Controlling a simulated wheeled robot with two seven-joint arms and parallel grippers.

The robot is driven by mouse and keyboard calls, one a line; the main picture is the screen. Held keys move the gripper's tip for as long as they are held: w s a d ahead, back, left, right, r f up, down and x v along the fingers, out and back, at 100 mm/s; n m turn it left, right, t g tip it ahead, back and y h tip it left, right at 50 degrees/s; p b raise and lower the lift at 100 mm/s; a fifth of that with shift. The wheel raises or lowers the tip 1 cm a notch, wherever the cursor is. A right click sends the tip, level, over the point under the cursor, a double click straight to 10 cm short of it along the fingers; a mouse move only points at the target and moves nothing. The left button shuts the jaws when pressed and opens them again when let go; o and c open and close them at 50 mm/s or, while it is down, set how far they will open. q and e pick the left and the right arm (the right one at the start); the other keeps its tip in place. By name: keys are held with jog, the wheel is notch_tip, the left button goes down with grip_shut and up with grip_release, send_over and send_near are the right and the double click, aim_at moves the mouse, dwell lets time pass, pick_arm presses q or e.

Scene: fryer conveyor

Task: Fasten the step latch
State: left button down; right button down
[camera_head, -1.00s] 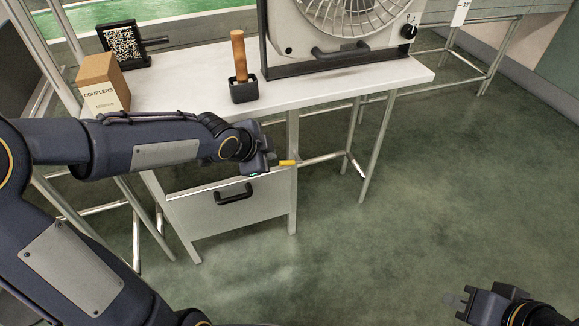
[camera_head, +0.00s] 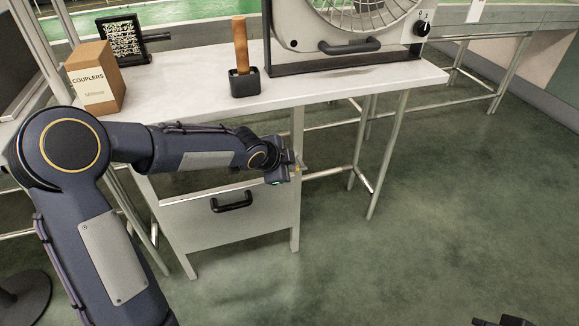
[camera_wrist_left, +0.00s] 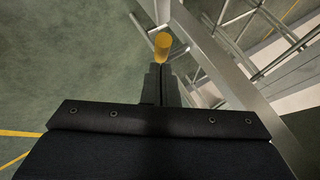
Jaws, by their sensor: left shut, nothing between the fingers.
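A small yellow cylindrical piece, likely the latch's grip, shows just beyond my left fingertips in the left wrist view (camera_wrist_left: 162,43). In the head view it is mostly hidden by my left gripper (camera_head: 293,168), which is at the right front post of the table. The left gripper's fingers are shut and empty, their tips pointing at the yellow piece; I cannot tell whether they touch it. A pale panel (camera_head: 200,232) with a black handle (camera_head: 231,202) hangs below the tabletop, left of the post. My right gripper (camera_head: 503,321) barely shows at the bottom edge.
The white tabletop (camera_head: 190,98) holds a cardboard box (camera_head: 97,80), a wooden-handled tool (camera_head: 240,45) in a black holder (camera_head: 245,85) and a fan unit (camera_head: 290,28). Metal legs and rails (camera_head: 372,170) stand right of the post. The green floor (camera_head: 450,210) to the right is clear.

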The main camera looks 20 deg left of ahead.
pick_arm(q)
jog(key=shift+w+a+f, duration=0.15)
jog(key=shift+f, duration=0.1)
